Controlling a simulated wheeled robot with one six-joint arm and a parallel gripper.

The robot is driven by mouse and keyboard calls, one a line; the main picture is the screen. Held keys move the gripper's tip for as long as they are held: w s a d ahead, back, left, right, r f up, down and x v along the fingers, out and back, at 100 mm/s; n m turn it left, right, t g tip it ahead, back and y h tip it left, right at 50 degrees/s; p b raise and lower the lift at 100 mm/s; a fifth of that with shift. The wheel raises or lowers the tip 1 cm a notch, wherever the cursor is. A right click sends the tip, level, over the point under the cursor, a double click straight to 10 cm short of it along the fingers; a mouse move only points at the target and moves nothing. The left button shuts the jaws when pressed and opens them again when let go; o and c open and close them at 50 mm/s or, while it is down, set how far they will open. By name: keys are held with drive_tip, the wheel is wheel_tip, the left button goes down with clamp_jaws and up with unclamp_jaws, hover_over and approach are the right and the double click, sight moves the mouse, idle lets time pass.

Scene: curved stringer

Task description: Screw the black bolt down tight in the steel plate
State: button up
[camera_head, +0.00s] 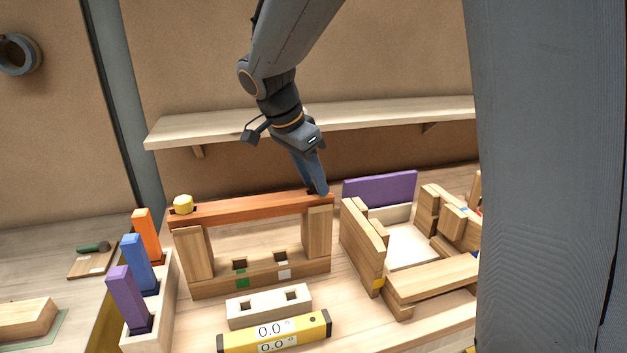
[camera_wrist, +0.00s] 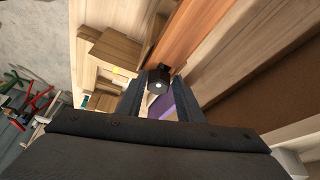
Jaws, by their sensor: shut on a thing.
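My gripper (camera_head: 317,187) points down at the right end of a reddish-brown beam (camera_head: 250,208). In the wrist view my gripper (camera_wrist: 160,88) has its two fingers on either side of a black bolt (camera_wrist: 158,79) with a pale spot on its head, and is shut on it. The bolt is at the end of the beam, which also shows in the wrist view (camera_wrist: 205,35). The fingers mostly hide the bolt in the head view. I see no clear steel plate in either view. How deep the bolt sits cannot be told.
Wooden posts (camera_head: 317,228) hold the beam up. A purple board (camera_head: 380,188) and wooden frame parts (camera_head: 362,245) stand close on the right. A shelf (camera_head: 380,117) runs behind. A yellow level (camera_head: 275,332) lies in front.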

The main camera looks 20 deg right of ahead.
drive_tip(key=shift+s+f, duration=0.25)
drive_tip(key=shift+s, duration=0.05)
drive_tip(key=o, duration=1.1)
drive_tip(key=shift+d, duration=0.1)
